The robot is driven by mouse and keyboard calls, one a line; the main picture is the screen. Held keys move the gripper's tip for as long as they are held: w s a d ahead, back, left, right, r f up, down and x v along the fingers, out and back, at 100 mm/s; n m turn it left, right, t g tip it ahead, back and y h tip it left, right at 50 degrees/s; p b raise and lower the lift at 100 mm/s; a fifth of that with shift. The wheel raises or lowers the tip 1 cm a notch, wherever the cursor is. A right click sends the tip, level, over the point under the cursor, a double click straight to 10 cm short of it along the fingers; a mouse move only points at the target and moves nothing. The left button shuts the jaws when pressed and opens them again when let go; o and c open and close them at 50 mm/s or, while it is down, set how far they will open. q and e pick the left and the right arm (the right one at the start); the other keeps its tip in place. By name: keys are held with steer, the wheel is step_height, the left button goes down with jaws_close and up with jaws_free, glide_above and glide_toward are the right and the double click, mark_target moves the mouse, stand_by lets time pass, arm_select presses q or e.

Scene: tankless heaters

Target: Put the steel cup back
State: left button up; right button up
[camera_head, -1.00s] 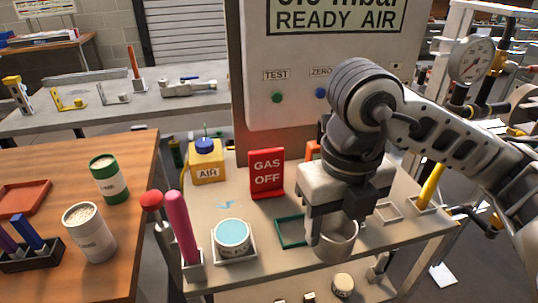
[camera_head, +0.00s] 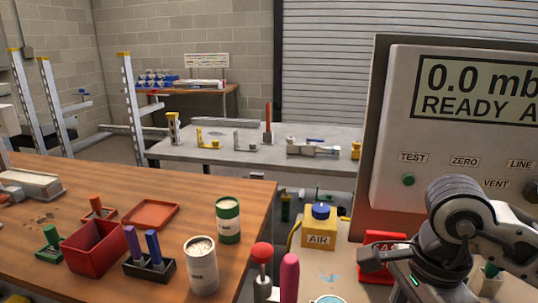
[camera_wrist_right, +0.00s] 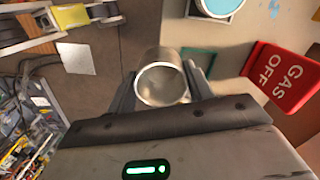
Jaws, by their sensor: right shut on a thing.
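The steel cup (camera_wrist_right: 162,82) is a plain metal cup between the two fingers of my right gripper in the right wrist view. Its round opening faces the camera. My right gripper (camera_wrist_right: 165,88) is shut on it. In the head view my right gripper (camera_head: 382,268) is at the lower right, in front of the red GAS OFF sign (camera_head: 378,240). The cup cannot be made out there. A green square outline (camera_wrist_right: 203,56) on the bench shows beside the cup in the wrist view, partly hidden. My left gripper is not in view.
A blue-topped round tin (camera_wrist_right: 220,4) and the GAS OFF sign (camera_wrist_right: 285,78) are near the cup. The wooden table (camera_head: 120,178) at left holds a red bin (camera_head: 93,250) and cans.

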steer(key=n, duration=0.2)
steer(key=w+f+n, duration=0.1)
steer(key=n, duration=0.2)
steer(key=w+a+n, duration=0.1)
steer(key=n, duration=0.1)
steer(key=shift+f+n, duration=0.35)
steer(key=shift+n, duration=0.05)
steer(key=n, duration=0.3)
steer(key=w+f+n, duration=0.1)
steer(key=n, duration=0.2)
steer(key=w+f+n, duration=0.1)
steer(key=n, duration=0.2)
steer(key=shift+w+a, duration=0.15)
steer(key=shift+a, duration=0.15)
steer(key=shift+f, duration=0.1)
